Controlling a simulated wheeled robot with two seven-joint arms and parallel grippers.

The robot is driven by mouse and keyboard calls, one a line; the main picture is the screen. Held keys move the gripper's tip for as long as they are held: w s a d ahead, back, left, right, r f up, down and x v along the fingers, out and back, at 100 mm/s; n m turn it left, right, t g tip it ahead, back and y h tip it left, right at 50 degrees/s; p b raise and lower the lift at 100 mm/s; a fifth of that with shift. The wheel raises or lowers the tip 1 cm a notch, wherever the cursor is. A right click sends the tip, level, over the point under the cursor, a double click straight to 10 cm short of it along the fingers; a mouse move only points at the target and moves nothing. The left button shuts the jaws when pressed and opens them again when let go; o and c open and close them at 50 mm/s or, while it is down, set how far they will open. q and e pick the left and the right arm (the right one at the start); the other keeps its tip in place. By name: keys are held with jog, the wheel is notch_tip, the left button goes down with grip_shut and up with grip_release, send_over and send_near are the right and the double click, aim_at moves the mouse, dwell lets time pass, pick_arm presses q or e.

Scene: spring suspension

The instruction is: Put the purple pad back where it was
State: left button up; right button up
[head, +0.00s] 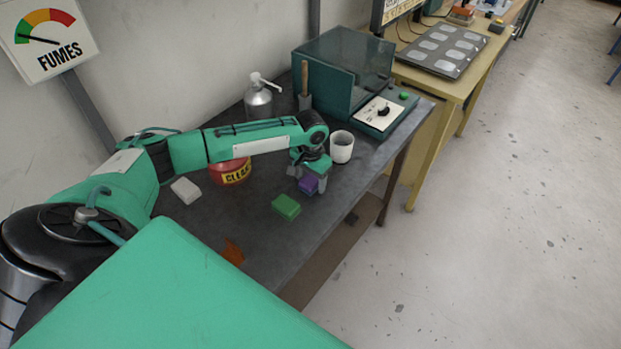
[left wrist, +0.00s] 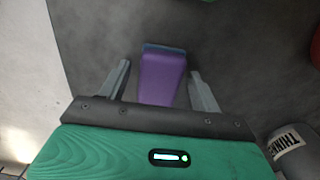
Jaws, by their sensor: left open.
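The purple pad (head: 309,184) lies on the dark grey table (head: 262,258), just right of and behind a green pad (head: 286,207). My left gripper (head: 309,178) is over it from above, partly covering it in the head view. In the left wrist view the purple pad (left wrist: 163,78) sits between the two open fingers of my left gripper (left wrist: 162,82), with a gap on each side. A dark bluish edge shows at the pad's far end. My right gripper is not in view.
A white cup (head: 341,147) stands close behind my left gripper. A red tub (head: 235,172), a white block (head: 185,190), an orange piece (head: 233,252) and a metal bottle (head: 258,103) are also on the table. A teal box (head: 325,78) stands at the back.

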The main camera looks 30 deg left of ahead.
aim_at(311, 180)
pick_arm(q)
jog(key=shift+r, duration=0.1)
notch_tip(311, 180, up, 12)
jog(key=b, duration=0.3)
dwell(0.5)
